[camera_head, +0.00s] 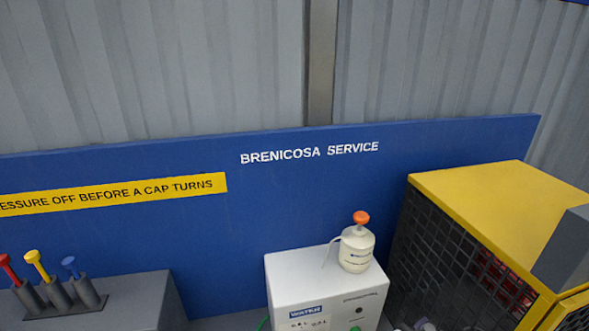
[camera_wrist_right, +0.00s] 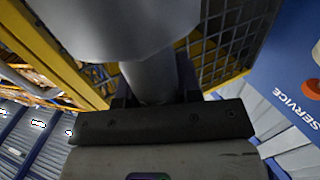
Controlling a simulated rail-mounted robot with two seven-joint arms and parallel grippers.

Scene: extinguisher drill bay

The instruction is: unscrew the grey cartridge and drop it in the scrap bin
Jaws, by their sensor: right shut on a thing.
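My right gripper (camera_wrist_right: 152,88) is shut on a grey cylinder, which looks like the grey cartridge (camera_wrist_right: 150,75), in the right wrist view. A wider, pale grey rounded body (camera_wrist_right: 125,25) fills the top of that view, directly above the narrower gripped part. I cannot tell whether the two are one piece or joined by a thread. The fingertips are largely hidden behind the dark gripper body. The head view does not show the cartridge or either gripper clearly. I cannot make out a scrap bin in either view.
In the head view, a yellow-framed mesh cage (camera_head: 480,190) stands at the right with red things inside. A white water box (camera_head: 325,290) bears a cream pump bottle (camera_head: 356,250) with an orange knob. Red, yellow and blue-handled tools (camera_head: 58,285) stand in a rack at the left.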

